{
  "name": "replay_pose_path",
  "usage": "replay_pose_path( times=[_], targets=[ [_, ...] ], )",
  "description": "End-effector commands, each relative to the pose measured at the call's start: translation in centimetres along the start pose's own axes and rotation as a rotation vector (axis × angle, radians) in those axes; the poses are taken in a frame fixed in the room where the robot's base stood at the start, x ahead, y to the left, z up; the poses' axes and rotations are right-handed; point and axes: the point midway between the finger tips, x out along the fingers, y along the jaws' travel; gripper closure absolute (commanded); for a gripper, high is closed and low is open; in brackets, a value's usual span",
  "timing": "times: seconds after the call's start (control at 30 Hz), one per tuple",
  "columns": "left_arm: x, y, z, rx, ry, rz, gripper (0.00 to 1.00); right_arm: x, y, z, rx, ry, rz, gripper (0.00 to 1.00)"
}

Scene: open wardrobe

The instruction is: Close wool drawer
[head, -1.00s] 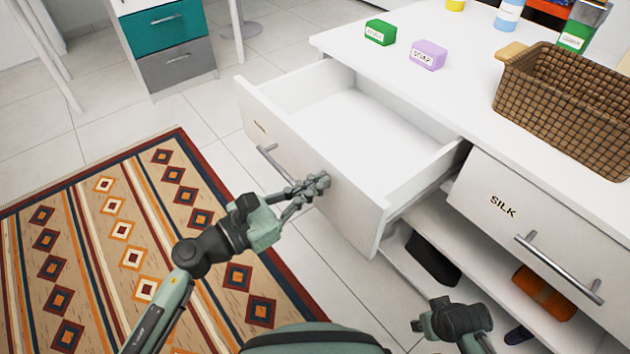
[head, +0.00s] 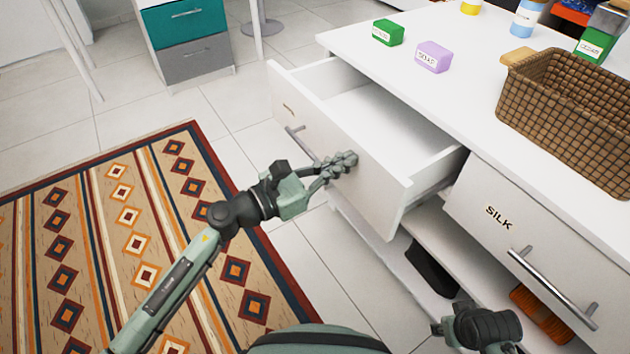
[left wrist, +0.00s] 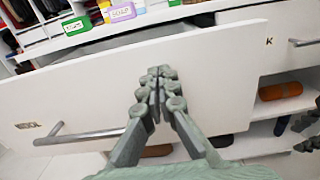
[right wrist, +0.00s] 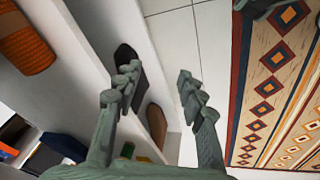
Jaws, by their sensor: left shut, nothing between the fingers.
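The white wool drawer (head: 360,185) is partly open and empty where I can see inside. Its front, with a bar handle (head: 303,146), also shows in the left wrist view (left wrist: 90,90). The label there is only partly readable. My left gripper (head: 345,163) is shut and empty, with its fingertips against or very close to the drawer front, to the right of the handle. In the left wrist view its fingers (left wrist: 158,85) are together before the front panel. My right gripper (right wrist: 157,80) is open and empty, low beside the open shelves.
The closed silk drawer (head: 480,225) is to the right. On the top stand a wicker basket (head: 560,120), a green box (head: 388,32) and a purple soap box (head: 433,56). Open shelves with shoes lie below. A patterned rug (head: 90,230) covers the floor at left.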

Motion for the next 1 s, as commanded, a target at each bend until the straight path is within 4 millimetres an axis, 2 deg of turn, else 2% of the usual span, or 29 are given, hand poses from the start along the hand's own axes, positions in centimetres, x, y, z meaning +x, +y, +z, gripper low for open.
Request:
replay_pose_path(
  times=[0.33, 0.5, 0.7, 1.0],
  targets=[
    [9.8, 0.1, 0.1, 0.003, -0.003, 0.000, 1.00, 0.4, -0.7, 0.6, -0.005, -0.012, -0.009, 0.60],
    [13.4, 0.1, 0.0, 0.002, -0.002, -0.001, 1.00, -1.5, -0.7, 0.0, 0.000, 0.001, -0.008, 0.60],
    [15.7, 0.1, 0.0, 0.001, -0.001, 0.001, 1.00, -2.6, -0.3, -0.3, 0.000, 0.007, 0.002, 0.60],
    [16.5, 0.1, 0.1, 0.001, -0.002, 0.002, 1.00, -3.0, -0.2, -0.4, -0.001, 0.009, 0.006, 0.60]
  ],
)
